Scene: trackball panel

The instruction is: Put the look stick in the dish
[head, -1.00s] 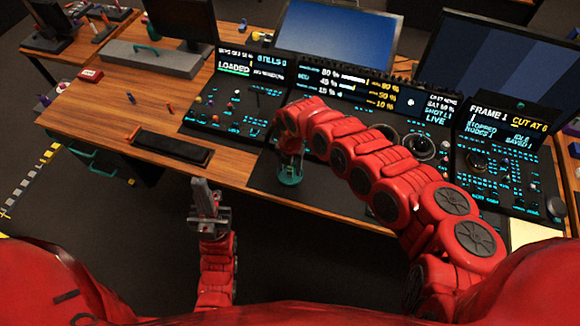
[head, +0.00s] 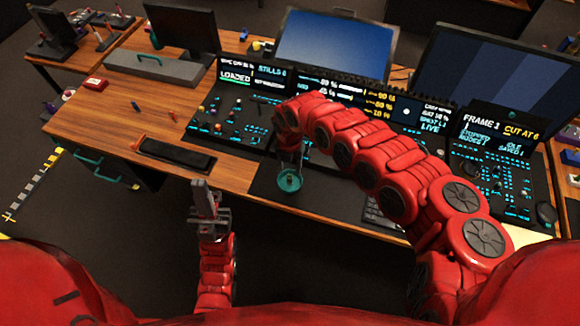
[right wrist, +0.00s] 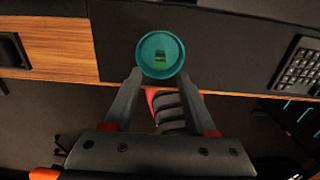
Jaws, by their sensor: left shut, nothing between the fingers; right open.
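A round teal dish (head: 289,183) stands on the dark mat at the desk's front. In the right wrist view the dish (right wrist: 146,44) lies just beyond my fingertips, with a small green and dark piece (right wrist: 161,58) inside it. This may be the look stick seen end-on; I cannot tell. My right gripper (right wrist: 159,74) is open and empty above the near side of the dish; in the head view my arm partly hides it. My left gripper (head: 204,193) is shut and empty, in front of the desk edge.
Small sticks, one dark blue (head: 135,106) and one orange (head: 173,116), lie on the wood at the left, by a black tray (head: 176,155). Control panels (head: 232,112) and monitors (head: 337,47) fill the back. A keyboard (right wrist: 300,66) lies right of the dish.

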